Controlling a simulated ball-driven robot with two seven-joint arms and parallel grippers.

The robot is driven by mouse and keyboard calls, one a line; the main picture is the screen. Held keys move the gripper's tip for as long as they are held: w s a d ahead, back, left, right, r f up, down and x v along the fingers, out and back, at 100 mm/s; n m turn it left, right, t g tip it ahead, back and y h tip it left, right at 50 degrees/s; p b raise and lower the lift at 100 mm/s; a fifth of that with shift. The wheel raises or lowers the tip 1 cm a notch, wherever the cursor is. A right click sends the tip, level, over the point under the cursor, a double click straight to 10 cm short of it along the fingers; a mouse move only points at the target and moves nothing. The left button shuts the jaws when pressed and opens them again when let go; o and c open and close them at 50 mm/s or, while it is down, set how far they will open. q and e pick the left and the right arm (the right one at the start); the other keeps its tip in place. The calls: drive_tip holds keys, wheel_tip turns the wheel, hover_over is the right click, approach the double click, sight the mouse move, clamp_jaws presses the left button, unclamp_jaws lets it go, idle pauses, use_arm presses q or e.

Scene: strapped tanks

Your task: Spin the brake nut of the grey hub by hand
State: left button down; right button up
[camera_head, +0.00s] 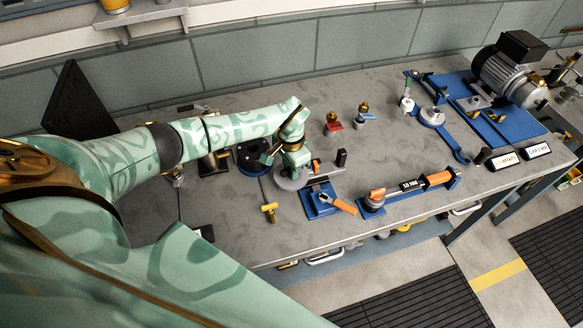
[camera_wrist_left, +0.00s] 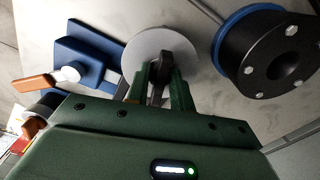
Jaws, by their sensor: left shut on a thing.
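The grey hub (camera_head: 288,183) is a pale disc at the middle of the bench, beside a blue base. In the left wrist view the grey hub (camera_wrist_left: 138,53) lies flat just beyond my fingers. My left gripper (camera_head: 291,163) is over the hub, pointing down. In the wrist view my left gripper (camera_wrist_left: 160,82) is shut on a dark part at the hub's centre, which I take as the brake nut (camera_wrist_left: 157,88). The fingers hide much of the nut. My right gripper is not in view.
A blue base (camera_head: 316,208) with an orange-handled lever (camera_head: 344,206) stands close to the hub. A black flange on a blue ring (camera_wrist_left: 262,62) stands on its other side. A torque-wrench-like tool (camera_head: 411,188) lies to the right. A yellow T-shaped piece (camera_head: 269,209) is in front.

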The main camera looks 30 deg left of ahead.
use_arm(q)
drive_tip(key=n+p, duration=0.1)
drive_tip(key=n, duration=0.1)
drive_tip(key=shift+n, duration=0.3)
drive_tip(key=c, duration=1.4)
unclamp_jaws()
drive_tip(key=shift+r, duration=0.15)
wheel_tip(320, 180, up, 8)
drive_tip(key=p, duration=0.7)
drive_tip(key=shift+p, duration=0.4)
